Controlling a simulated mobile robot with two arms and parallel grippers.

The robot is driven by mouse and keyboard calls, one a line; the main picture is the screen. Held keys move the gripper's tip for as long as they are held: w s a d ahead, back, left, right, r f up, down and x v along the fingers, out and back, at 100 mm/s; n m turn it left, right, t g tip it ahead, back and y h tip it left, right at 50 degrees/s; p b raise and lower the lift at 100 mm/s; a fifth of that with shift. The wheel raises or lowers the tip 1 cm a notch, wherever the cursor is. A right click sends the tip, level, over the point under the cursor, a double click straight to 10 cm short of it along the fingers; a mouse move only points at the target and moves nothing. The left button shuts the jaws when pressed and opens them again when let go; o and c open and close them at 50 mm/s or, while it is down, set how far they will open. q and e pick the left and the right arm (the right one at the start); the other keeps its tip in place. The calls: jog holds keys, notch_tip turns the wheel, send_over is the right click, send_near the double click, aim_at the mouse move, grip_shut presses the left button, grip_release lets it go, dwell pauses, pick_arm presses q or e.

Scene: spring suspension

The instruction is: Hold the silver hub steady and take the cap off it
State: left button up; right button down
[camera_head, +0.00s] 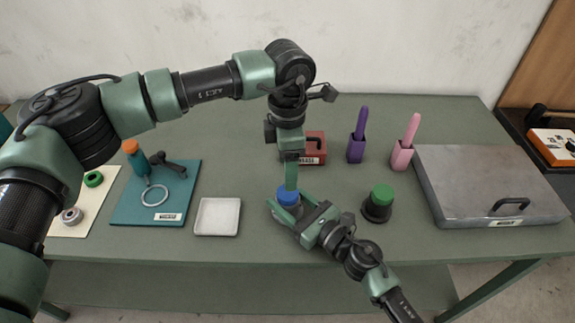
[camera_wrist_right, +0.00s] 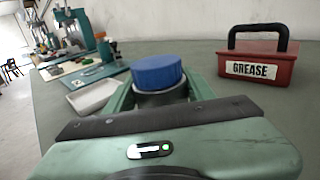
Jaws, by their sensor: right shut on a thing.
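The silver hub (camera_wrist_right: 162,98) stands upright on the table with a blue cap (camera_head: 288,194) on top. In the right wrist view the blue cap (camera_wrist_right: 157,73) sits level on it, above the jaws. My right gripper (camera_head: 284,211) comes from the front right and is shut on the hub, one finger on each side. My left gripper (camera_head: 291,180) points straight down from above, its tip at the blue cap. Its fingers show edge-on, so I cannot tell whether they are apart or grip the cap.
A dark hub with a green cap (camera_head: 381,195) stands right of my right gripper. A white tray (camera_head: 217,217) and a teal mat (camera_head: 185,204) with tools lie left. Behind are a red grease box (camera_head: 316,140), purple (camera_head: 357,147) and pink (camera_head: 402,156) holders. A grey lidded case (camera_head: 480,180) fills the right.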

aim_at(288, 195)
pick_arm(q)
jog(key=m, duration=0.4)
jog(key=shift+m, duration=0.4)
jog(key=m, duration=0.4)
jog(key=shift+m, duration=0.4)
jog(key=m, duration=0.9)
jog(key=shift+m, duration=0.3)
jog(key=shift+f+m, duration=0.3)
jog(key=shift+f, duration=3.65)
